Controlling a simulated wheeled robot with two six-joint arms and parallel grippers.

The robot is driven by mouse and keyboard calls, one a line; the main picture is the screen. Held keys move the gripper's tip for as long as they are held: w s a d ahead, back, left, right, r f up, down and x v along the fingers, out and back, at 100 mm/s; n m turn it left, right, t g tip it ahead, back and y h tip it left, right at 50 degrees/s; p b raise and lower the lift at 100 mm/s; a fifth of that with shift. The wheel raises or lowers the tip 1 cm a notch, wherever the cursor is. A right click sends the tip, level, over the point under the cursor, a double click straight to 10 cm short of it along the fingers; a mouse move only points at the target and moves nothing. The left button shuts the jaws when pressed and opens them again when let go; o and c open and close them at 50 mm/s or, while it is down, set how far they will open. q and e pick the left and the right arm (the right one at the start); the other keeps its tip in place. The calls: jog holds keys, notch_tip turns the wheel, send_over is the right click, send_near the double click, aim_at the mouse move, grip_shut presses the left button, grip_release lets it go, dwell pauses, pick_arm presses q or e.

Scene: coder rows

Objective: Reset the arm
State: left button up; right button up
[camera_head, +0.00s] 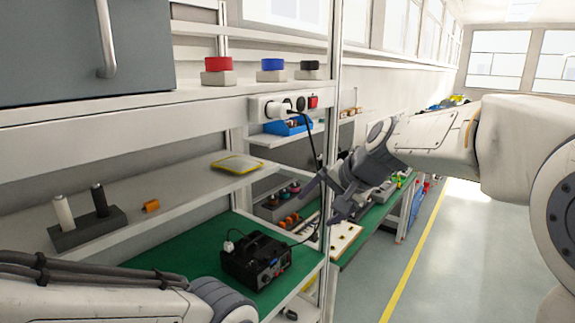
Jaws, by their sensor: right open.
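My right arm comes in from the right edge. My right gripper (321,202) is open and empty, beside the white upright post at the shelf's front corner, and its dark fingers point left and down. I cannot tell whether a finger touches the post or the black cable beside it. My left arm shows only as a white link with dark hoses at the lower left. My left gripper is out of view.
A workbench with a green mat (180,255) carries a black power unit (256,261). Above are a shelf with a yellow-edged pouch (237,164), a power strip (285,107) and red, blue and black buttons (271,70). The floor (440,260) at right is clear.

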jog(key=s+d+f+n+g+h, duration=0.25)
jog(key=s+d+f, duration=0.35)
jog(key=s+f, duration=0.45)
jog(key=s+d+f+n+g+h, duration=0.2)
jog(key=s+d+f+n+h, duration=0.3)
jog(key=s+f, duration=0.55)
jog(key=s+a+f+n+g+y+b, duration=0.2)
jog(key=s+a+n+b, duration=0.3)
jog(key=s+a, duration=0.6)
jog(key=shift+s+a+f+n+y+b, duration=0.4)
jog(key=shift+a+y+b, duration=0.35)
jog(key=shift+a+b, duration=0.35)
